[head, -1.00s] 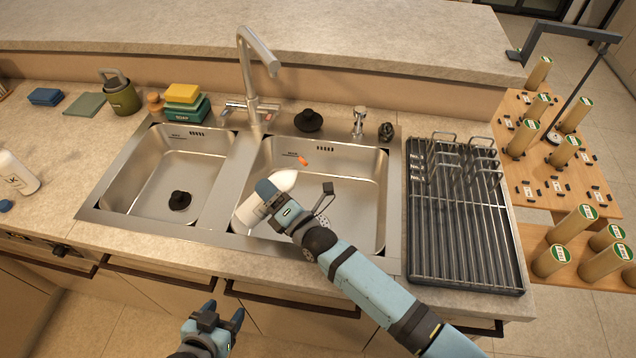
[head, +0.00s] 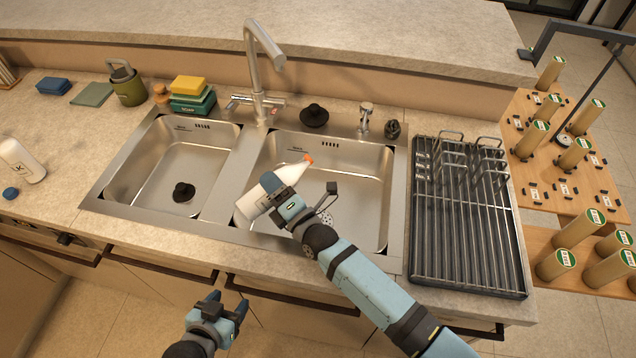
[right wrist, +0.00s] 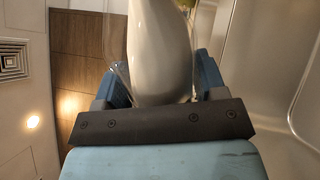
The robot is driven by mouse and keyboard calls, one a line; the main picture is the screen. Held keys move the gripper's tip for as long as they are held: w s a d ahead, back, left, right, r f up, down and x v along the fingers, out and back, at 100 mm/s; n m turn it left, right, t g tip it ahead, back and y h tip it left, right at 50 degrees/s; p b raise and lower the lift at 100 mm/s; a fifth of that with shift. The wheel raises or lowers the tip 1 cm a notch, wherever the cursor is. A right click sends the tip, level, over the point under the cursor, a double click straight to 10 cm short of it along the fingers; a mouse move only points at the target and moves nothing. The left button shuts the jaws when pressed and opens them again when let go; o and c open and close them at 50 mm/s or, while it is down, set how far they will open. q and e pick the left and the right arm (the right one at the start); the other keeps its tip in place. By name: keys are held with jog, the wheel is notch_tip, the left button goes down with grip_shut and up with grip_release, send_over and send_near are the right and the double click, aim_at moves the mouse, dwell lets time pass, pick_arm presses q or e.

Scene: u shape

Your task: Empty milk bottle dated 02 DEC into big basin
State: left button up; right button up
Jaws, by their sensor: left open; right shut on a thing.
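A white milk bottle (head: 252,204) with a clear neck and an orange ring at its mouth is in my right gripper (head: 280,196), which is shut around its body. It is held tilted over the big basin (head: 351,205), its mouth toward the back right. It also shows in the right wrist view (right wrist: 160,55), between the blue fingers, with clear wall beside the white. I see no stream of milk. Its date is not readable. A second white bottle (head: 20,160) stands on the counter at far left. My left gripper (head: 226,306) is open and empty in front of the cabinets.
The small basin (head: 140,180) holds a black plug. A tap (head: 254,75) stands behind the divider. Sponges (head: 190,88) and a green canister (head: 127,85) are at the back left. A drying rack (head: 465,235) is on the right.

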jog(key=shift+w+d+f, duration=0.1)
jog(key=shift+w+d, duration=0.15)
jog(key=shift+d, duration=0.05)
jog(key=shift+s+a+f+m, duration=0.1)
jog(key=shift+s+a+m, duration=0.05)
jog(key=shift+m, duration=0.25)
jog(key=shift+w+d+f, duration=0.2)
jog(key=shift+w+d, duration=0.05)
jog(key=shift+d, duration=0.05)
jog(key=shift+s+a+r+m+h, duration=0.1)
jog(key=shift+s+a+m+h, duration=0.1)
jog(key=shift+m+h, duration=0.15)
jog(key=shift+w+d+m, duration=0.2)
jog(key=shift+m, duration=0.05)
jog(key=shift+s+a+b, duration=0.15)
jog(key=shift+b, duration=0.15)
jog(key=shift+m, duration=0.3)
